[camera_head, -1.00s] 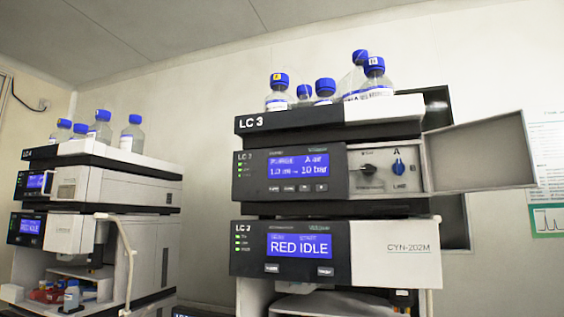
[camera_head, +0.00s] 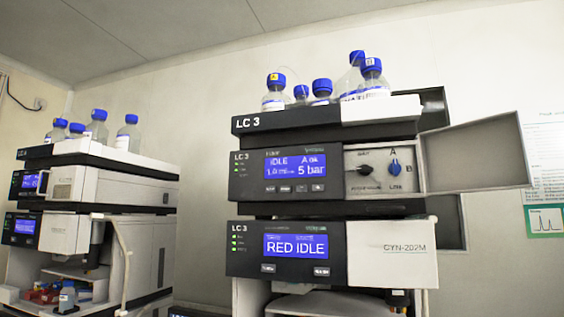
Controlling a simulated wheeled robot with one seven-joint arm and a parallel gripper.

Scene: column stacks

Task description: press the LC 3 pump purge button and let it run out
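The LC 3 pump module (camera_head: 333,188) is at the right of centre, under the top tray marked LC 3 (camera_head: 290,121). Its blue display (camera_head: 296,163) reads IDLE, with 5 bar at the lower right; the smaller text is blurred. A row of small buttons (camera_head: 285,188) sits below the display, with labels too small to read surely; one of them may be the purge button. The pump's door (camera_head: 475,157) stands open to the right. My gripper is not in view.
Below the pump, a second LC 3 module (camera_head: 333,250) shows RED IDLE. Several blue-capped bottles (camera_head: 322,92) stand on top. Another stack (camera_head: 110,195) stands at the left, with a gap of bare wall between. The open door juts out to the right.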

